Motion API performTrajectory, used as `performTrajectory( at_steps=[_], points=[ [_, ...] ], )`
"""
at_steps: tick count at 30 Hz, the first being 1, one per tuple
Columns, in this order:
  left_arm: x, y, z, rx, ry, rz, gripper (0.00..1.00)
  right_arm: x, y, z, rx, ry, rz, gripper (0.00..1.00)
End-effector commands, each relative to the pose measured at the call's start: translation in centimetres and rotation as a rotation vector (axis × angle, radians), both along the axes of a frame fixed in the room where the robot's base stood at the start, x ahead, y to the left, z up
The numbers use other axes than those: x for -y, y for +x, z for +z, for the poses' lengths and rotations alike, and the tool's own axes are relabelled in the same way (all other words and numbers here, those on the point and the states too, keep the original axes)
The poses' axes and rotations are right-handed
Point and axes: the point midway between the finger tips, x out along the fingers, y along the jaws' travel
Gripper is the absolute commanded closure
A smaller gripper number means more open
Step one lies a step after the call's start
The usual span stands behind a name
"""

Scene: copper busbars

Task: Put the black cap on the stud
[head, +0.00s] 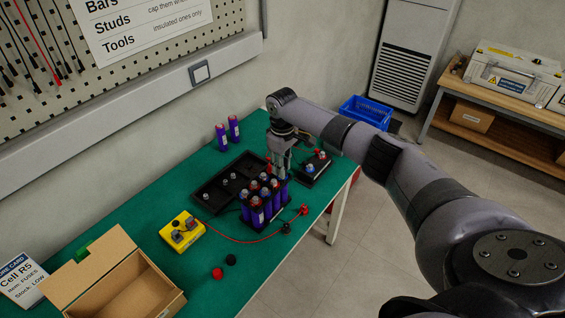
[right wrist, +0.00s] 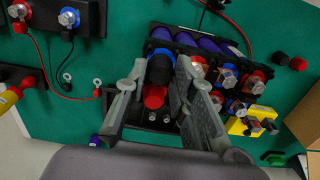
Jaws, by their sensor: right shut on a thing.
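My right gripper (head: 283,172) reaches down over the far right corner of a pack of purple cells (head: 262,212). In the right wrist view its fingers (right wrist: 160,78) are shut on a black cap (right wrist: 159,70). The cap is beside a blue collar (right wrist: 160,46) at the pack's end; I cannot tell whether it sits on the stud or just above it. A red cap (right wrist: 154,97) shows just below it. Several bare bolt-headed studs with red or blue collars (right wrist: 228,77) stand on the pack's other cells. My left gripper is out of view.
A loose black cap (head: 231,259) and red cap (head: 217,273) lie near the yellow meter (head: 182,231). A red lead (head: 245,240) crosses the table. A black tray (head: 213,200), a studded block (head: 314,170) and an open cardboard box (head: 112,280) stand around.

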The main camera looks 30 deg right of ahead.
Motion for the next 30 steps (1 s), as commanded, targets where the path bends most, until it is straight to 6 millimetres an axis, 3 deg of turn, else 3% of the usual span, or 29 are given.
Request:
performTrajectory(
  at_steps=[24, 25, 30],
  points=[
    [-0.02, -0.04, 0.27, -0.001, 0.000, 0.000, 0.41, -0.01, -0.04, -0.82, -0.001, 0.000, 0.001, 0.94],
    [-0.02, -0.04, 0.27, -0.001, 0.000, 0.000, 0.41, -0.01, -0.04, -0.82, -0.001, 0.000, 0.001, 0.76],
    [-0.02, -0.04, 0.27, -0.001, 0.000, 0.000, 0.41, -0.01, -0.04, -0.81, 0.000, 0.001, 0.001, 0.65]
  ],
)
